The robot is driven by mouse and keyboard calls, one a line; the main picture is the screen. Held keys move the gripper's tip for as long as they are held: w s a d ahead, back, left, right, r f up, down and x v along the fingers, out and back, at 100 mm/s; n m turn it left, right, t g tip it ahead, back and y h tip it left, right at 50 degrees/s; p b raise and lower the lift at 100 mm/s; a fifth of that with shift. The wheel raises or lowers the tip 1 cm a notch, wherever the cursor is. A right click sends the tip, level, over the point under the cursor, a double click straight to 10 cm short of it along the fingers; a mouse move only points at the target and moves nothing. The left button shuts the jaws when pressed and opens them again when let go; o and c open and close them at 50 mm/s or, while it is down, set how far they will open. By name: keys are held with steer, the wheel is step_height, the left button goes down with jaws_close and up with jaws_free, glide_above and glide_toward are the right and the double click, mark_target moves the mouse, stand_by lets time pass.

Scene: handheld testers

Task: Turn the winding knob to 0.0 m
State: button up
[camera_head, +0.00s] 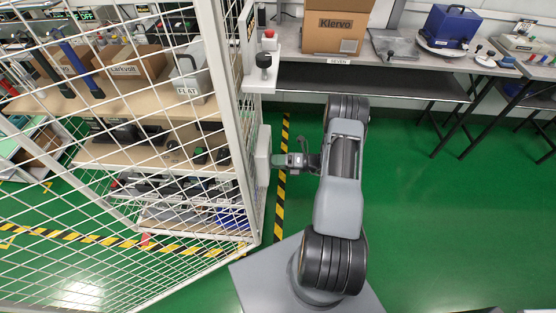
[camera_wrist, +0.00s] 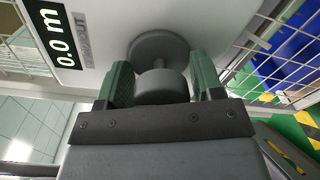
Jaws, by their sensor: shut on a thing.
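The winding knob (camera_wrist: 161,86) is a grey round knob on a short stem with a wider round base behind it, on a pale panel (camera_wrist: 98,40). In the wrist view my gripper (camera_wrist: 163,82) is shut on the knob, one green finger on each side. A black display (camera_wrist: 57,36) on the panel reads "0.0 m", with faint lettering beside it that I cannot read with certainty. In the head view my gripper (camera_head: 289,161) reaches left to the pale box (camera_head: 263,156) on the cage's side; the knob is too small to make out there.
A white wire cage (camera_head: 237,110) encloses shelves with several testers and boxes. A grey bench (camera_head: 390,65) at the back holds a Klervo carton (camera_head: 333,33) and a blue case (camera_head: 451,26). Green floor is clear at right.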

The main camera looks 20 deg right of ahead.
steer(key=shift+m+p, duration=0.35)
steer(key=shift+m, duration=0.95)
steer(key=shift+f+m, duration=0.15)
steer(key=shift+m, duration=0.15)
steer(key=o, duration=0.6)
steer(key=shift+o, duration=0.2)
steer(key=shift+d, duration=0.1)
steer(key=v, duration=1.3)
steer(key=shift+d, duration=0.35)
steer(key=shift+s, duration=0.15)
